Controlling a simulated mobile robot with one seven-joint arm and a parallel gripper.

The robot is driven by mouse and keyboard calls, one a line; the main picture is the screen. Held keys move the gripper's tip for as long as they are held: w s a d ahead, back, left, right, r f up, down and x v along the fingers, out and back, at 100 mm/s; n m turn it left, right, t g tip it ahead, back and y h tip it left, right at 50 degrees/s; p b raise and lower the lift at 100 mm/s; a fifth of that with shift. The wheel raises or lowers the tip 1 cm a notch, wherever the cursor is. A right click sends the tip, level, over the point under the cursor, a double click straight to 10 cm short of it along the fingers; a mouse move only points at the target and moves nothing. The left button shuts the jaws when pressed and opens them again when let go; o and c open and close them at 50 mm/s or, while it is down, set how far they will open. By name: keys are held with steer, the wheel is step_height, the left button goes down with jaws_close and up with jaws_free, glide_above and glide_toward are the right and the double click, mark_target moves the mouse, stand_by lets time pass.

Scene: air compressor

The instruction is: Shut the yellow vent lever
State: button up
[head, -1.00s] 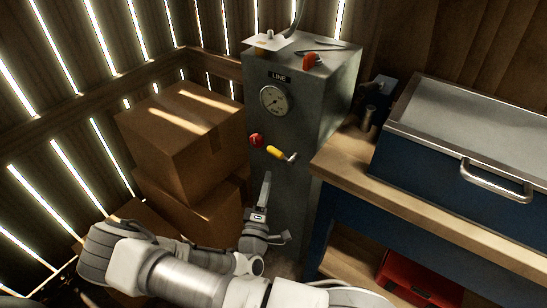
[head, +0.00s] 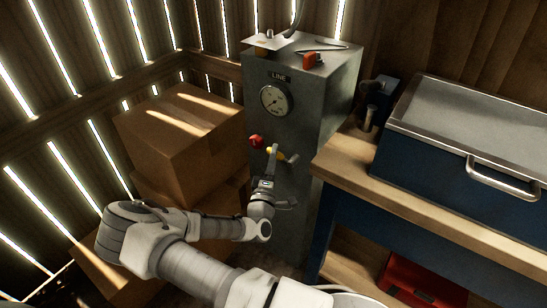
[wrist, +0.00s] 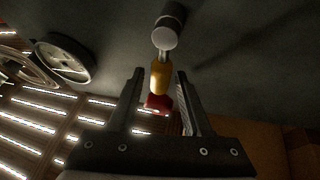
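The yellow vent lever (head: 280,154) is on the front of the grey compressor cabinet (head: 285,190), below the gauge. It slants, with its metal end (head: 292,158) lower right and its yellow grip toward the red knob (head: 256,141). My gripper (head: 272,149) is in front of the lever and hides part of it. In the wrist view, the yellow grip (wrist: 159,77) lies between the two open fingers of my gripper (wrist: 160,73), with gaps on both sides.
Cardboard boxes (head: 180,140) stand to the left of the cabinet. A wooden workbench (head: 430,200) with a blue chest (head: 450,155) is close on the right. An orange-red handle (head: 309,61) is on top of the cabinet, and the gauge (head: 273,99) is above the lever.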

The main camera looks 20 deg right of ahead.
jaws_close()
stand_by(1.2)
